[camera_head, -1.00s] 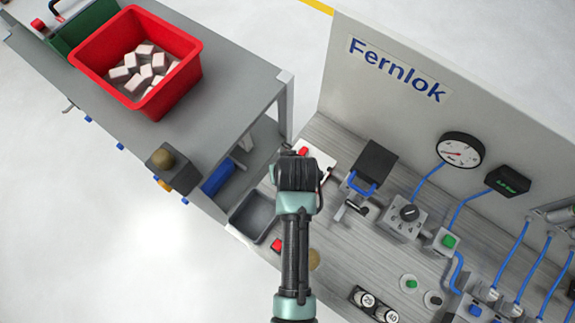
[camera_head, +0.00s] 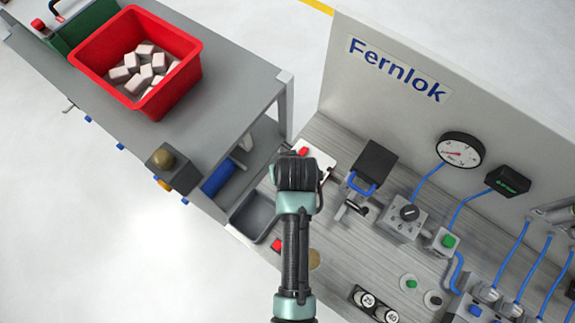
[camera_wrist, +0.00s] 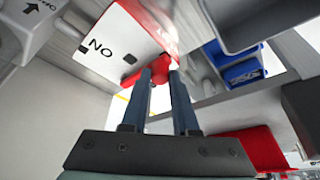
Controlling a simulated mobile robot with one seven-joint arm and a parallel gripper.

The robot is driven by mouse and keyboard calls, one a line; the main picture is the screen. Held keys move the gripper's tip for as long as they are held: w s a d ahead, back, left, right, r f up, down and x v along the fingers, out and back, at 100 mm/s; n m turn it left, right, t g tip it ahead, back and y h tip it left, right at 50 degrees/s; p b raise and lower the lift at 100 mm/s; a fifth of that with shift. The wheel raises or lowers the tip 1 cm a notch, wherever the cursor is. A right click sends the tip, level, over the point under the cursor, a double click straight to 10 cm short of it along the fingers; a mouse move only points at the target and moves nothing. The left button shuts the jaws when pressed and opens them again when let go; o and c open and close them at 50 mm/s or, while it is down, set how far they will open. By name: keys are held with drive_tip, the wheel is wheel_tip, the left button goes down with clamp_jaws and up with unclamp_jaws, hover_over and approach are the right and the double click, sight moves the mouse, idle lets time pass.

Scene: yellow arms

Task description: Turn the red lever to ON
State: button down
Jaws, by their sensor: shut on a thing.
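The red lever (camera_wrist: 160,73) shows in the wrist view, between the two dark fingers of my gripper (camera_wrist: 160,78), which is shut on it. The lever sits at the edge of a white panel (camera_wrist: 148,40) with the letters ON, seen upside down, and a small black mark. Which mark the lever points to I cannot tell. In the head view my gripper (camera_head: 297,172) is over the far left part of the bench, and my wrist hides most of the lever and panel. A red bit (camera_head: 303,152) shows just behind the wrist.
A grey tray (camera_head: 253,216) lies left of my arm. A black box with a blue handle (camera_head: 373,165), a dial knob block (camera_head: 405,217) and a gauge (camera_head: 460,150) stand to the right. A side table (camera_head: 225,82) holds a red bin (camera_head: 180,92) of pale blocks.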

drive_tip(key=shift+s+d, duration=0.1)
drive_tip(key=d+n, duration=0.1)
drive_tip(key=d+n+y+p, duration=0.1)
drive_tip(key=n, duration=0.1)
drive_tip(key=shift+s, duration=0.35)
drive_tip(key=d+n, duration=0.1)
drive_tip(key=d+n+g+y, duration=0.1)
drive_tip(key=n, duration=0.1)
drive_tip(key=shift+s, duration=0.1)
drive_tip(key=shift+d+n+g+y+b, duration=0.15)
drive_tip(key=shift+d+n+y, duration=0.2)
drive_tip(key=shift+n, duration=0.4)
drive_tip(key=shift+d+n+g+y+b, duration=0.15)
drive_tip(key=shift+d+n, duration=0.25)
drive_tip(key=shift+n, duration=0.35)
drive_tip(key=c, duration=0.7)
unclamp_jaws()
drive_tip(key=shift+d+r, duration=0.1)
